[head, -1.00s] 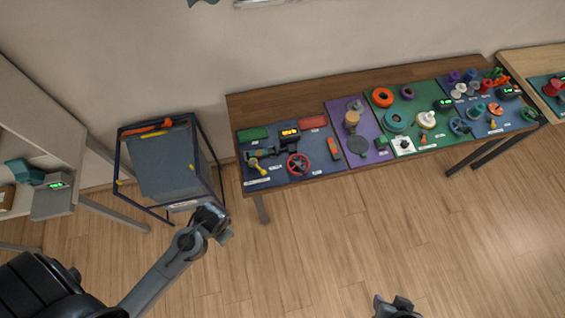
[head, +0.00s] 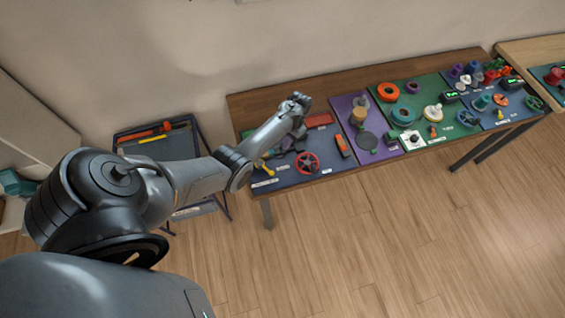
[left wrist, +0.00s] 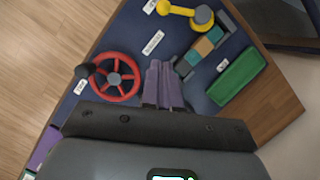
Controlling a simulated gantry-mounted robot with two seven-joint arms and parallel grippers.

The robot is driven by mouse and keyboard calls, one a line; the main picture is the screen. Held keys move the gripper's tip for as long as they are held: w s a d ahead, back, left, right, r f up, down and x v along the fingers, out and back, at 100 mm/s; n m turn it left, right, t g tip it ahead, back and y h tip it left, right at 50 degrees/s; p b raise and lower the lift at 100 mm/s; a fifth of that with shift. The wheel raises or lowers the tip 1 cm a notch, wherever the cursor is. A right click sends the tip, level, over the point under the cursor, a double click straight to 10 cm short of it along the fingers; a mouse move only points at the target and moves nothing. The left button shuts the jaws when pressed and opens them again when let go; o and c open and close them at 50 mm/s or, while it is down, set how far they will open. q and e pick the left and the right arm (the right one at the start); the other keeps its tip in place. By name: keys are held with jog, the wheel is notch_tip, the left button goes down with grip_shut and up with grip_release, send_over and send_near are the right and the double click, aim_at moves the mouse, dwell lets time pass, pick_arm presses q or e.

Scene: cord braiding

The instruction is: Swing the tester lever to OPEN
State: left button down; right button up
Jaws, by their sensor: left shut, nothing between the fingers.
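A yellow-handled lever (head: 264,168) with a grey round hub stands at the front left of the blue mat (head: 285,180). My left gripper (head: 299,100) is over the back of the blue mat, apart from the lever. In the left wrist view its purple-tinted fingers (left wrist: 163,84) are together and empty, between the red wheel and the blocks. My arm hides part of the mat in the head view. My right gripper is out of view.
A red spoked wheel (head: 307,163) sits right of the lever. A red pad (head: 319,120) and an orange-red piece (head: 343,146) lie on the same mat. A green pad (left wrist: 237,76) is near the wooden edge. Crowded purple and green mats lie to the right.

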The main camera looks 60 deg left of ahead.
aim_at(265, 167)
pick_arm(q)
jog(key=b+x, duration=0.2)
jog(key=x, duration=0.1)
jog(key=b+x, duration=0.5)
jog(key=x, duration=0.1)
jog(key=shift+w+f, duration=0.1)
jog(key=shift+w, duration=0.3)
jog(key=shift+s+f, duration=0.25)
jog(key=shift+s, duration=0.05)
jog(key=shift+s+d+p, duration=0.2)
jog(key=shift+s+p, duration=0.15)
jog(key=shift+s, duration=0.15)
jog(key=shift+s+d+p, duration=0.15)
jog(key=shift+s+p, duration=0.15)
jog(key=shift+s, duration=0.25)
jog(key=shift+s+d+f, duration=0.15)
jog(key=shift+s, duration=0.5)
jog(key=shift+d, duration=0.1)
